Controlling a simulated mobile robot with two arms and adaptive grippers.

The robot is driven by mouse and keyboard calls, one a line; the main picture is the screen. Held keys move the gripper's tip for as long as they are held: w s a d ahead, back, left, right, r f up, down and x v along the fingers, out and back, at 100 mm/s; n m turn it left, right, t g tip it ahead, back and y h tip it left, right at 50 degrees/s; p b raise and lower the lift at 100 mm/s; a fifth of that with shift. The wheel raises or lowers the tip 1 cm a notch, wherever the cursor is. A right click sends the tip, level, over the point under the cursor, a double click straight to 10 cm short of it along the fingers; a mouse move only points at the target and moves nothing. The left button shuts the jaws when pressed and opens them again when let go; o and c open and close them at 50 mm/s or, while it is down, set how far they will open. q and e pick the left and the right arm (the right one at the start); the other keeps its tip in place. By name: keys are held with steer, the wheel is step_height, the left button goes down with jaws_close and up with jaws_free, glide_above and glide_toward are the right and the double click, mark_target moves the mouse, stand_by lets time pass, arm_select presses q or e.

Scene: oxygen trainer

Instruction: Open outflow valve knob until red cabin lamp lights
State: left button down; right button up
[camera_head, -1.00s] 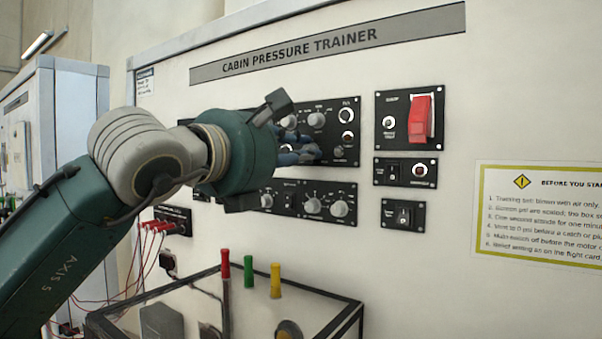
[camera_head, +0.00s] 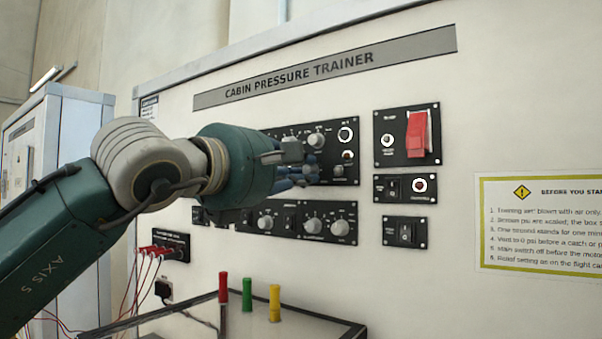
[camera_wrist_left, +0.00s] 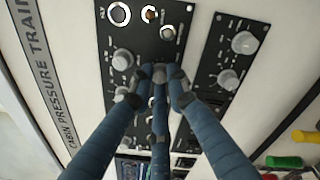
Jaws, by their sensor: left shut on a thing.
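My left gripper (camera_head: 310,172) is at the black upper control panel (camera_head: 270,133). In the left wrist view its blue fingers (camera_wrist_left: 160,76) are shut together around a small knob at the panel's face, and they hide most of it. I cannot read that knob's label. A small round lamp (camera_head: 347,156) sits to the right of the fingertips, under a white-ringed dial (camera_head: 345,134). The lamp looks dull brownish orange in the left wrist view (camera_wrist_left: 150,15). My right gripper is in neither view.
A grey knob (camera_head: 316,140) sits just above the fingertips. A lower panel with grey knobs (camera_head: 340,228) is below. To the right are a red guarded switch (camera_head: 418,135), a red round indicator (camera_head: 419,185) and a rocker switch (camera_head: 405,233). Coloured posts (camera_head: 274,302) stand below.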

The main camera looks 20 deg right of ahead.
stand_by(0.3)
arm_select(q)
steer(key=c, duration=1.7)
jaws_free()
steer(key=shift+s, duration=0.1)
steer(key=shift+a, duration=0.1)
steer(key=v, duration=1.2)
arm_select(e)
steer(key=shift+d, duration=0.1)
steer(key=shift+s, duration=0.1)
